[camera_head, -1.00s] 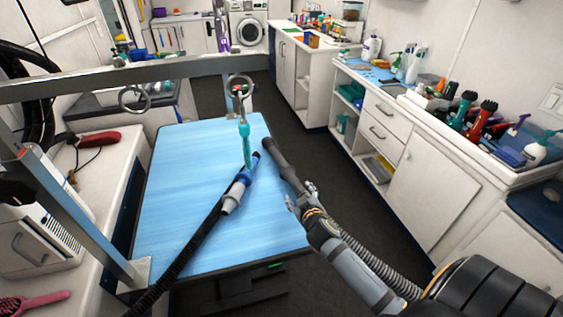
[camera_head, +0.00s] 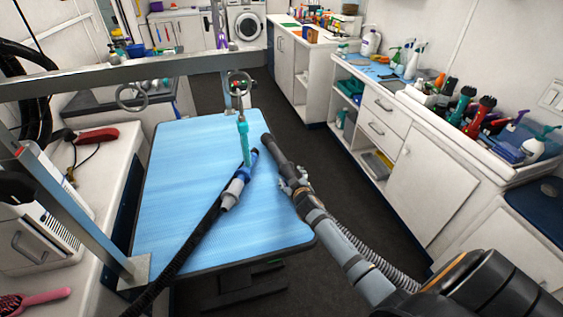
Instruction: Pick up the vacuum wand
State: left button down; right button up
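A dark tube (camera_head: 279,157), which looks like the vacuum wand, slants along the right edge of the blue table (camera_head: 190,150). A grey ribbed hose (camera_head: 365,250) shows beyond my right forearm, in line with it. My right gripper (camera_head: 294,184) is at the tube's near end, with a finger showing on each side of it. Whether the fingers press on the tube cannot be told, and the gripper hides the tube's near end. I cannot tell whether the tube touches the table. My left gripper is not in view.
A blue-grey nozzle (camera_head: 237,184) on a black hose (camera_head: 195,240) lies across the table, left of the tube. A teal loop (camera_head: 243,138) hangs above it from a metal bar (camera_head: 130,78). White cabinets (camera_head: 430,185) stand right, past dark open floor (camera_head: 330,165).

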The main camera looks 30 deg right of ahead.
jog(key=c, duration=1.2)
grip_shut()
jog(key=shift+w+r, duration=0.1)
jog(key=shift+r, duration=0.05)
